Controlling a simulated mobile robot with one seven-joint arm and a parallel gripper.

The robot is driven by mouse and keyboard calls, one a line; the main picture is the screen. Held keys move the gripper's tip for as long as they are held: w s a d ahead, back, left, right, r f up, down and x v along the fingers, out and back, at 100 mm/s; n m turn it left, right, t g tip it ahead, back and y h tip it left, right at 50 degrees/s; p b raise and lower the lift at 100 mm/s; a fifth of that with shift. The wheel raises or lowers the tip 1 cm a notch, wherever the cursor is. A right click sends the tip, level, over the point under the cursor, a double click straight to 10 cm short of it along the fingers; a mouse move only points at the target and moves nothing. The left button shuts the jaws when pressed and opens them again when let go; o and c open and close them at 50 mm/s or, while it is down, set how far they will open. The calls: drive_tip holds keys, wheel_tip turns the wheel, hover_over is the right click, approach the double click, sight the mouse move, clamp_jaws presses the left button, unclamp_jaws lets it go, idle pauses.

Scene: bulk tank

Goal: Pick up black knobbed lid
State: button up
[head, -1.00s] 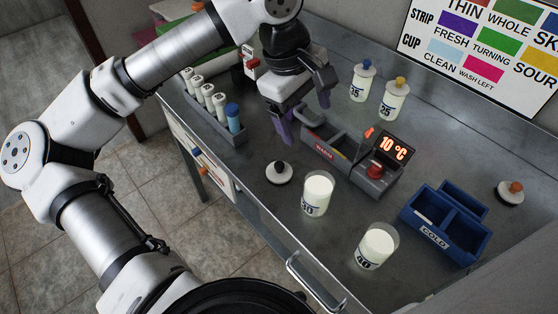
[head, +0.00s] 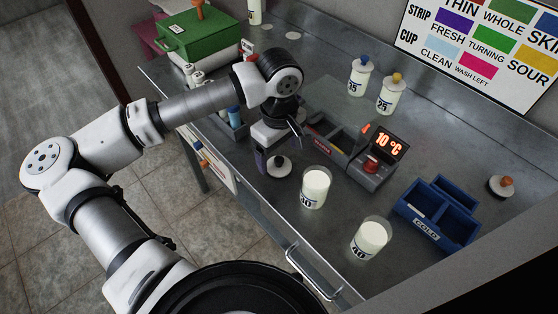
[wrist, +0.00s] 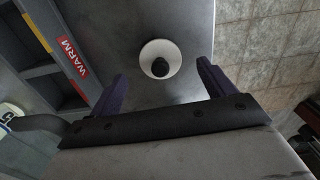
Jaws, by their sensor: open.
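The black knobbed lid (head: 279,166) is a white disc with a black knob. It lies flat on the metal counter, close to its front edge. In the wrist view the lid (wrist: 160,60) shows beyond and between my fingertips, slightly above the middle of the picture. My gripper (head: 279,152) is open and empty, above and just behind the lid in the head view. Its two purple fingers stand wide apart in the wrist view (wrist: 162,88), and neither appears to touch the lid.
The grey WARM holder (head: 325,142) stands right of my gripper, with a 10 °C display (head: 389,143). Milk jars marked 30 (head: 315,187) and 40 (head: 369,238) stand to the right. A vial rack (head: 232,122) is at left. A blue COLD tray (head: 437,212) is further right.

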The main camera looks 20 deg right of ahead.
sight(279, 159)
drive_tip(key=shift+f+p, duration=0.35)
drive_tip(key=shift+f, duration=1.2)
drive_tip(key=shift+c, duration=0.3)
drive_tip(key=c, duration=1)
drive_tip(key=shift+r, duration=0.15)
